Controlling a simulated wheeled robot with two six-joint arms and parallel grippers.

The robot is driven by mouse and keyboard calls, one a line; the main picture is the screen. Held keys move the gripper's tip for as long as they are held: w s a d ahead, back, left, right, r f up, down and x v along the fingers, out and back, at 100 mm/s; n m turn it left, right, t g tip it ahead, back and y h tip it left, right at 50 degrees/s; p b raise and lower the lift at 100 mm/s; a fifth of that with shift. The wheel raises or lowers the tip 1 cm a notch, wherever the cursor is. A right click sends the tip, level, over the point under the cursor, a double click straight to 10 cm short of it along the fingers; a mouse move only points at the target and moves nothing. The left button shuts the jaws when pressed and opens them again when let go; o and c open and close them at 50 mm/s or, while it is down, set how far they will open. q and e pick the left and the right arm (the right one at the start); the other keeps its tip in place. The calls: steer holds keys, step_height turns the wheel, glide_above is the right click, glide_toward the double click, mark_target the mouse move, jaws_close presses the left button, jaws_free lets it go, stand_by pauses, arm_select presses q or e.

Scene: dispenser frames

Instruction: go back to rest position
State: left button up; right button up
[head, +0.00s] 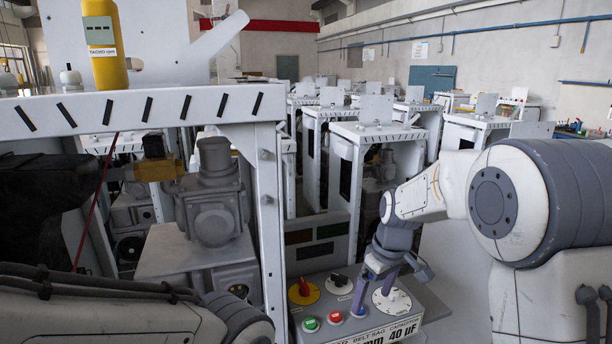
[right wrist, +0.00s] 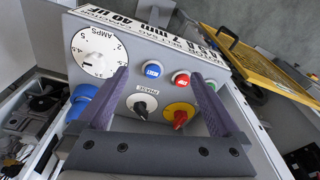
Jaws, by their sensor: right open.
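My right gripper (head: 375,290) is open, with its purple fingers over the right part of a grey control panel (head: 345,333). In the right wrist view the open fingers (right wrist: 162,76) have nothing between them but the panel face behind. That view shows a white AMPS dial (right wrist: 96,50), a blue button (right wrist: 152,69), a red button (right wrist: 181,77), a green button (right wrist: 211,85), a black PHASE knob (right wrist: 141,106) and a red knob on a yellow disc (right wrist: 180,116). I cannot tell whether a fingertip touches the panel. My left arm (head: 130,315) shows at lower left; its gripper is out of view.
A white dispenser frame (head: 140,112) with black slanted marks stands close on the left, a grey machine (head: 215,215) inside it. A yellow bottle (head: 104,45) is on top. Several similar frames stand behind. A yellow framed item (right wrist: 270,70) is beyond the panel.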

steer(key=s+d+f+m+t+h, duration=0.1)
steer(key=s+d+f+m, duration=0.15)
steer(key=s, duration=0.55)
steer(key=s+d+f+m, duration=0.15)
steer(key=s+m, duration=0.25)
steer(key=s, duration=0.4)
steer(key=s+a+r+n+g, duration=0.1)
steer(key=s+a+r+n, duration=0.1)
steer(key=s+a, duration=0.4)
steer(key=s+a+r+n+g, duration=0.1)
steer(key=s+a+r+n, duration=0.2)
steer(key=s+a+n, duration=0.2)
steer(key=s+a, duration=0.2)
steer(key=shift+s+a+r+y, duration=0.15)
steer(key=shift+s+a+y, duration=0.15)
steer(key=shift+a+y, duration=0.1)
